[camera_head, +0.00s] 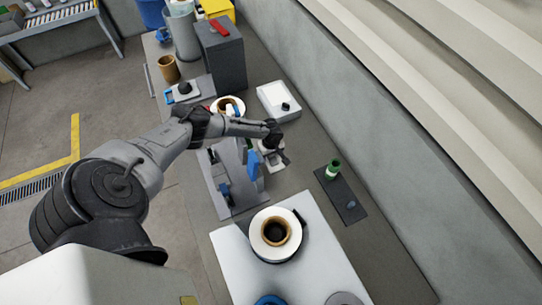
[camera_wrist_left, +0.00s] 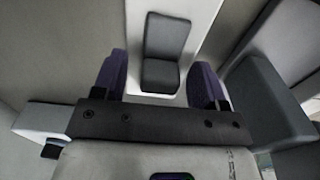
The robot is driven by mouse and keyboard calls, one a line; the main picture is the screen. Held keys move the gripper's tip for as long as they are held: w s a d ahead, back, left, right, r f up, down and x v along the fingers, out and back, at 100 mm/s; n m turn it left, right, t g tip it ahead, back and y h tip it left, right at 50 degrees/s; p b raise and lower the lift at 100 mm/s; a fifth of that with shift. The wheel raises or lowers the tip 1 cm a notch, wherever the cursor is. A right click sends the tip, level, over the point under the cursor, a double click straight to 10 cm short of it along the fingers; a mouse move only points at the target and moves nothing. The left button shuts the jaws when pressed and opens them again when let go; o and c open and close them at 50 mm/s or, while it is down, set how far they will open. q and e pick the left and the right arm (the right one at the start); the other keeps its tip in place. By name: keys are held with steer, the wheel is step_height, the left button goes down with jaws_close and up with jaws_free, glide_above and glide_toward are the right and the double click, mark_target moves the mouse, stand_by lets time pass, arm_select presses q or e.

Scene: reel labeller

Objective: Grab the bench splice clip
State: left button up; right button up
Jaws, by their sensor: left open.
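My left gripper (camera_head: 273,142) is over the bench at the end of my left arm, and it also shows in the left wrist view (camera_wrist_left: 164,85). Its two dark purple fingers are apart. A dark grey, L-shaped piece (camera_wrist_left: 163,50), which looks like the bench splice clip, stands on a pale base (camera_wrist_left: 196,40) ahead of the fingers and lies between them in the picture. Whether it sits within their reach I cannot tell. In the head view a small pale and grey piece (camera_head: 271,160) shows just below the gripper, partly hidden by it. My right gripper is not in view.
A white box (camera_head: 279,101) with a dark knob and a tall dark grey cabinet (camera_head: 224,58) stand beyond the gripper. A white-flanged reel (camera_head: 272,236) lies on the near pale board. A green-and-white roll (camera_head: 333,170) stands on a dark mat (camera_head: 346,205) to the right.

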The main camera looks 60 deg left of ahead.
arm_select(q)
steer(key=shift+c, duration=0.3)
steer(key=c, duration=0.9)
steer(key=shift+r, duration=0.15)
steer(key=shift+c, duration=0.2)
